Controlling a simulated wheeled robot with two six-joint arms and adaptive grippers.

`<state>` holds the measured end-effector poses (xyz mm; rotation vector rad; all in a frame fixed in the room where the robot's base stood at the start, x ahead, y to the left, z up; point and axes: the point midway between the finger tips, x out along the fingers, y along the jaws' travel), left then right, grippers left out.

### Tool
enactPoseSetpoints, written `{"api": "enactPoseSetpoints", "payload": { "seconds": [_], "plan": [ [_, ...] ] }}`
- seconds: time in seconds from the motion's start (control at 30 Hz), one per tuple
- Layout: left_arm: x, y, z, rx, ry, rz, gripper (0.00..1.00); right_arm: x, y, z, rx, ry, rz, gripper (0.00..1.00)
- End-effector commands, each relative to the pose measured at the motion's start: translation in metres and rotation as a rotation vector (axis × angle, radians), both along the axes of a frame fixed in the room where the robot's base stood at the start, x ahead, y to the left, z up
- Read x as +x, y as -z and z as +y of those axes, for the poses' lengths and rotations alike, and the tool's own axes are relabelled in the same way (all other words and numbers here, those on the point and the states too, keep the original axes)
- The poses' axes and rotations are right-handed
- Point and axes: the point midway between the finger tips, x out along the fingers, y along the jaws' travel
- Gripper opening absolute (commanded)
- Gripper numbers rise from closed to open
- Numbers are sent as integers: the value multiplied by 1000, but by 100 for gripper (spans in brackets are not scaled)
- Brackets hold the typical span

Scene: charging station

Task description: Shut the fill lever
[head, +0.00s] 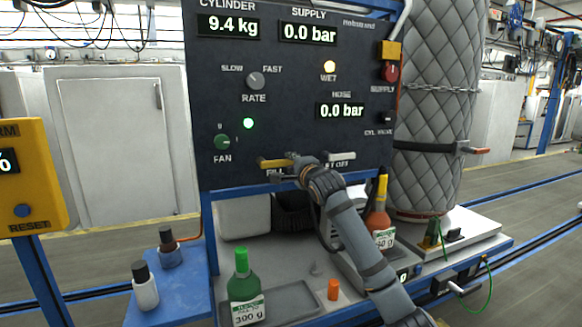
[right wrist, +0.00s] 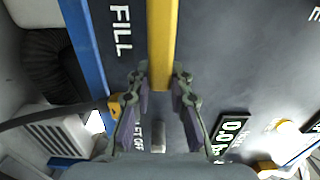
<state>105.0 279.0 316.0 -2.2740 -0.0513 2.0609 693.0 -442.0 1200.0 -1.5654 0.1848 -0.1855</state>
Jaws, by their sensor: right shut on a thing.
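The fill lever (head: 273,163) is a yellow bar lying about level at the lower edge of the dark panel, above the word FILL. In the right wrist view the yellow bar (right wrist: 162,40) runs down between my fingers. My right gripper (head: 297,165) is at the lever's right end, and its fingers (right wrist: 163,82) are shut on the lever. The arm hides part of the panel's lower edge. My left gripper is not in view.
The grey LET OFF lever (head: 341,156) is just right of my gripper. The panel (head: 300,110) reads 9.4 kg and 0.0 bar. A green bottle (head: 243,285) and an orange bottle (head: 379,222) stand below. A quilted cylinder (head: 435,110) stands at right.

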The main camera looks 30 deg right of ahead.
Motion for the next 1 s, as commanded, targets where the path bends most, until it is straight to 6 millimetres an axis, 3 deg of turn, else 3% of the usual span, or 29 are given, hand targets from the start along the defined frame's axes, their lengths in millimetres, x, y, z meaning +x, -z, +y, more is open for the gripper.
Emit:
{"api": "enactPoseSetpoints", "payload": {
  "seconds": [0.5, 0.53, 0.7, 1.0],
  "plan": [
    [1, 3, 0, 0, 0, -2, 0, 0, 3, 0, 22, 0, 0, 0],
    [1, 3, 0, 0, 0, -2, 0, 0, 3, 0, 22, 0, 0, 22],
    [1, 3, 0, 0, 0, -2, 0, 0, 3, 0, 19, 0, -1, 43],
    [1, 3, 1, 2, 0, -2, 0, -2, 2, 0, 17, 1, -3, 43]
  ]
}}
